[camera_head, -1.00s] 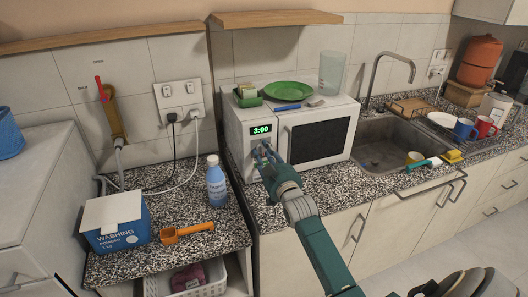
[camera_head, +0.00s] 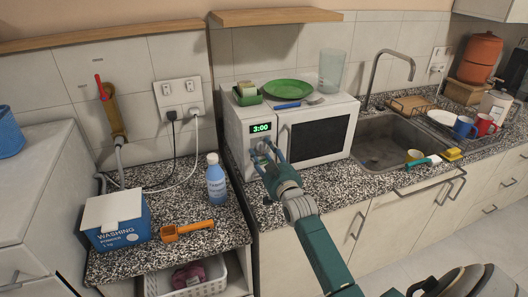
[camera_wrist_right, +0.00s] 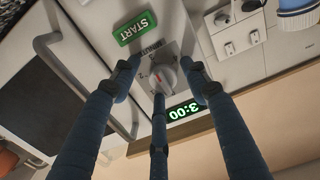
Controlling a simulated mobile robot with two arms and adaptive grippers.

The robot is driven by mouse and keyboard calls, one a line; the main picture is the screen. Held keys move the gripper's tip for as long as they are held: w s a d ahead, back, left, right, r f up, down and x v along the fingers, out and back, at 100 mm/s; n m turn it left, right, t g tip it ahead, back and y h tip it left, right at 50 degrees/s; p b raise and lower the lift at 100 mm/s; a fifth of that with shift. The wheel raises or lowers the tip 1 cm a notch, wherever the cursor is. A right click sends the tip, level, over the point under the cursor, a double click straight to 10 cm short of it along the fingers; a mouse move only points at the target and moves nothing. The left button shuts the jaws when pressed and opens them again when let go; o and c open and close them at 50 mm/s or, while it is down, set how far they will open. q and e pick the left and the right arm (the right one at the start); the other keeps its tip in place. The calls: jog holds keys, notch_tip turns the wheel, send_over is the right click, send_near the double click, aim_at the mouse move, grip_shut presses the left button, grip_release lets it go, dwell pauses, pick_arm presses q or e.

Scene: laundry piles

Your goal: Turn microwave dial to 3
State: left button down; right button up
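The white microwave (camera_head: 232,128) stands on the speckled counter, and its green display (camera_head: 261,128) reads 3:00. In the right wrist view the grey dial (camera_wrist_right: 165,79) sits between the display (camera_wrist_right: 185,111) and a green START button (camera_wrist_right: 135,28). My right gripper (camera_head: 267,151) is in front of the control panel. In the wrist view its blue fingers (camera_wrist_right: 163,72) are spread around the dial. The lower finger overlaps the dial's edge; I cannot tell if it touches. My left gripper is not in view.
A green plate (camera_head: 289,90), a blue-handled utensil and a clear cup (camera_head: 331,71) are on the microwave. The sink (camera_head: 385,147) is to the right. A blue-white bottle (camera_head: 215,182), orange scoop (camera_head: 187,231) and washing powder box (camera_head: 117,222) are to the left.

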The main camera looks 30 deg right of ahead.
jog(key=shift+r, duration=0.15)
jog(key=v, duration=1.2)
